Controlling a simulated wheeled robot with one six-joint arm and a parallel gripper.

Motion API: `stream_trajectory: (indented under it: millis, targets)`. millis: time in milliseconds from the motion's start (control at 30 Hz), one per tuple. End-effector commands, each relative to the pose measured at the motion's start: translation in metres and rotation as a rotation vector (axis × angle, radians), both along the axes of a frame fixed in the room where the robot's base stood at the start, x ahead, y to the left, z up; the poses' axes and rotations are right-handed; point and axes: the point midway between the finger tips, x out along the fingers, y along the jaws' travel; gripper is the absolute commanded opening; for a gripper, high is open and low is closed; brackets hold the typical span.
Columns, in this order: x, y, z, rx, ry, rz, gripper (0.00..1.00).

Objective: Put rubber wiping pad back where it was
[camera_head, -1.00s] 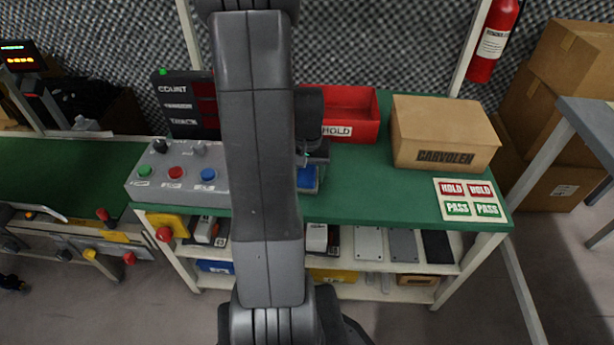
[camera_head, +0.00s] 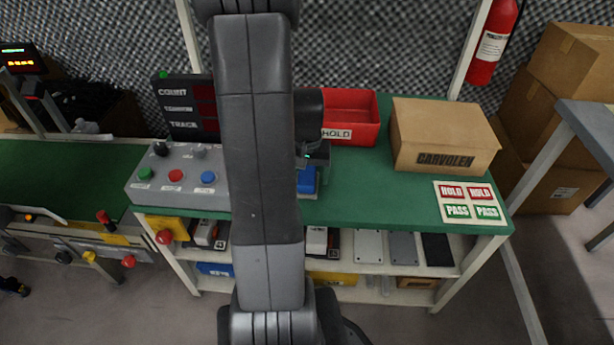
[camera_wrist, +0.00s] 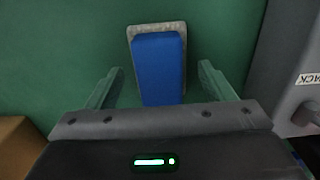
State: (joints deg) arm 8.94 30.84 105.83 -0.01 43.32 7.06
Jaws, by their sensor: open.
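A blue block-shaped thing on a thin grey base, which I take to be the rubber wiping pad (camera_wrist: 158,68), lies on the green bench top (camera_wrist: 220,30) in the wrist view. My gripper (camera_wrist: 160,82) is open, with one finger on each side of the pad and a gap on both sides. In the head view the blue pad (camera_head: 307,180) shows just right of my arm, which hides part of it. My fingers are hidden there.
A control box with buttons (camera_head: 150,187) stands left of my arm. A red HOLD bin (camera_head: 350,103) and a Carvolen cardboard box (camera_head: 440,125) stand to the right. A label sheet (camera_head: 470,203) lies near the front right.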

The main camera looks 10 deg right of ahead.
Motion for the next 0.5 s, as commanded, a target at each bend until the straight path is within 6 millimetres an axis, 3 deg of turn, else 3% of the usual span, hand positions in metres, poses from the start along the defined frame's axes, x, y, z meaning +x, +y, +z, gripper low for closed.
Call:
stream_trajectory:
  millis: [300,500]
  targets:
    - [0.001,0.000,0.072,-0.001,-0.004,0.000,0.76]
    - [0.000,0.000,0.101,-0.001,-0.002,0.000,0.76]
